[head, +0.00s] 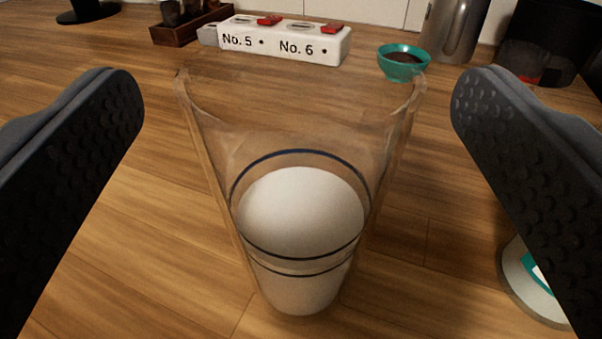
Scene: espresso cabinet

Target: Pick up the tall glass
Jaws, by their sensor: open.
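The tall glass (303,240) stands upright on the wooden counter in the middle of the head view. It is clear, wider at the top, with dark blue rings around its lower half and something white, like milk, in the bottom. My gripper (297,100) is open, with one dark, studded finger on the left of the glass and the other on the right. Both fingers are apart from the glass, with a visible gap on each side. The finger tips point away from me, level with the upper part of the glass.
Behind the glass lies a white block (285,42) marked No. 5 and No. 6 with red switches. A teal bowl (402,66) with dark contents and a metal cylinder (455,30) stand back right. A white round item (515,275) is partly hidden by the right finger.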

